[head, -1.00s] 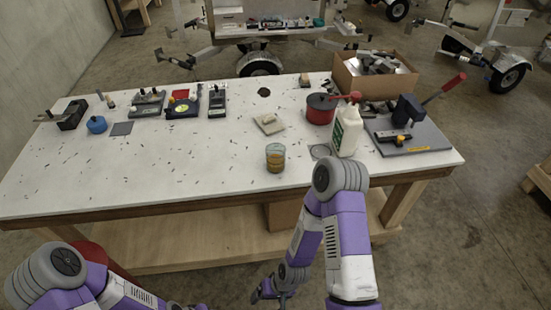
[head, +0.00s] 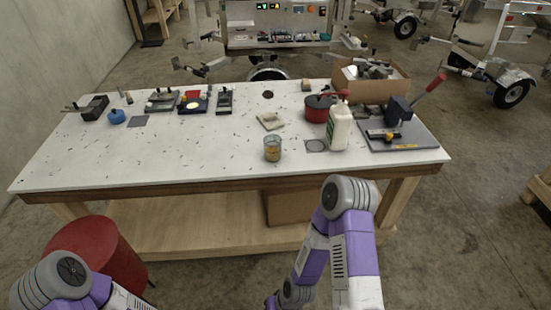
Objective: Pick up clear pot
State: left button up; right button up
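The clear pot (head: 272,149) is a small see-through glass with amber content in its lower part. It stands upright near the front edge of the white-topped table (head: 200,155), right of its middle. My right arm rises in front of the table, to the right of the pot, and bends back down to the bottom edge, where its gripper is cut off. My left arm shows only at the bottom left corner, and its gripper is out of view. Nothing touches the pot.
Right of the pot stand a white bottle (head: 339,128), a red pot (head: 318,108) and a lever tool on a plate (head: 398,136). A cardboard box (head: 370,84) is behind. A red stool (head: 98,252) stands at front left. The tabletop left of the pot is mostly clear.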

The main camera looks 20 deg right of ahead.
aim_at(273, 142)
jog(key=u, duration=1.15)
jog(key=i, duration=1.15)
jog(key=z, duration=1.75)
